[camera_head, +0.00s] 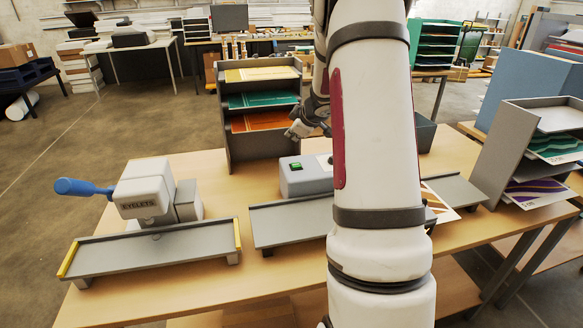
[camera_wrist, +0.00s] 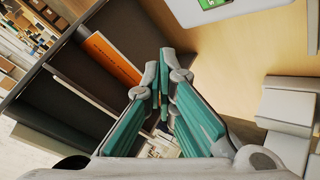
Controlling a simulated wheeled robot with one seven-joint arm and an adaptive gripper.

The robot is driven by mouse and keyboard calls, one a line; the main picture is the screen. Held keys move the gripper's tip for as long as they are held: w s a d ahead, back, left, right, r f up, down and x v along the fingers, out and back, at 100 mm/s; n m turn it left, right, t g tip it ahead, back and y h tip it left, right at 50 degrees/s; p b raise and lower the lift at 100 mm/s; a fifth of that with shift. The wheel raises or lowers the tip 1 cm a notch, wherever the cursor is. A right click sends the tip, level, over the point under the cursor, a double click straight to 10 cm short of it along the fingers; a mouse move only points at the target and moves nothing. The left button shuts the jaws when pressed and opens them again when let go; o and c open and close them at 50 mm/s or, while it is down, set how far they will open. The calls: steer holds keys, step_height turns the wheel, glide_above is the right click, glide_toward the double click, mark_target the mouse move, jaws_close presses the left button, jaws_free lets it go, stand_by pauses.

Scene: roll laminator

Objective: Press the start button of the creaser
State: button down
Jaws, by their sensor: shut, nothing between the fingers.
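A grey machine (camera_head: 303,180) with a green button (camera_head: 295,166) on its top stands at the middle of the table, behind a flat grey feed tray (camera_head: 290,222). I take it for the creaser; no name on it can be read, and my arm hides its right part. The green button also shows at the top edge of the wrist view (camera_wrist: 206,3). My gripper (camera_head: 294,133) is behind and above the machine, apart from it, in front of the shelf rack. In the wrist view its teal-padded fingers (camera_wrist: 160,72) are shut and empty.
A dark shelf rack (camera_head: 228,130) with coloured sheets stands close behind my gripper. An eyelet press (camera_head: 145,195) with a blue handle stands at the left. Another sheet rack (camera_head: 507,140) is at the right. Wooden tabletop (camera_head: 205,170) is bare between press and rack.

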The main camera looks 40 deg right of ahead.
steer(key=b, duration=0.6)
glide_above(294, 165)
steer(key=shift+f, duration=2.45)
steer(key=shift+f+b, duration=0.9)
steer(key=shift+f, duration=0.3)
steer(key=shift+f, duration=0.4)
